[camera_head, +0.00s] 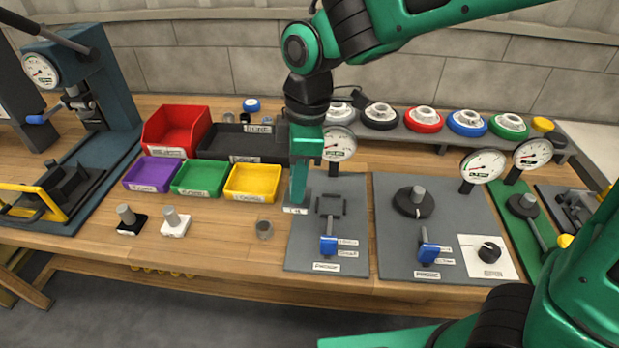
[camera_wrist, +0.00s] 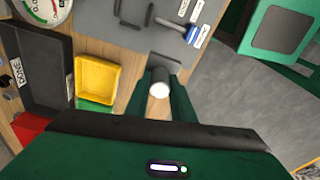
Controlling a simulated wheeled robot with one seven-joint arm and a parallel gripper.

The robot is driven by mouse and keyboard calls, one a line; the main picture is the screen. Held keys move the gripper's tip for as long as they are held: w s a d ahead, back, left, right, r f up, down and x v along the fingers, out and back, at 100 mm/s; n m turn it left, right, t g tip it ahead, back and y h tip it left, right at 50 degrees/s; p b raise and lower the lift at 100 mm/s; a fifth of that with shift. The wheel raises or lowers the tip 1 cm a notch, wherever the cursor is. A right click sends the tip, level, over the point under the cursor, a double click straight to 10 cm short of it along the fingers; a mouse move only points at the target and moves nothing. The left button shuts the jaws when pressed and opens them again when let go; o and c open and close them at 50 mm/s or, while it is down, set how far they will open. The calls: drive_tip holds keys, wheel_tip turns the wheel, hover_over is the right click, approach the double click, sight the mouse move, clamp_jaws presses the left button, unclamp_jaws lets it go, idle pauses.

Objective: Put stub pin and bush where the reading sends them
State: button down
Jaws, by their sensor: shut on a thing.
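My gripper (camera_head: 298,196) points down over the left edge of the PROOF plate. In the wrist view its fingers are shut on a grey cylindrical piece (camera_wrist: 160,89) with a pale end face. This looks like the stub pin, but I cannot be sure; the fingers hide it in the head view. The gauge's reading is too small to make out.
Purple (camera_head: 153,174), green (camera_head: 200,178) and yellow (camera_head: 252,182) bins stand left, with red (camera_head: 176,130) and black trays (camera_head: 225,145) behind. Two pins on black (camera_head: 131,224) and white bases (camera_head: 175,227) stand in front. Another plate (camera_head: 440,205) with a post is right.

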drive_tip(key=shift+s+a+r, duration=0.1)
drive_tip(key=shift+a+r, duration=0.1)
drive_tip(key=shift+r, duration=0.1)
drive_tip(key=shift+r, duration=0.9)
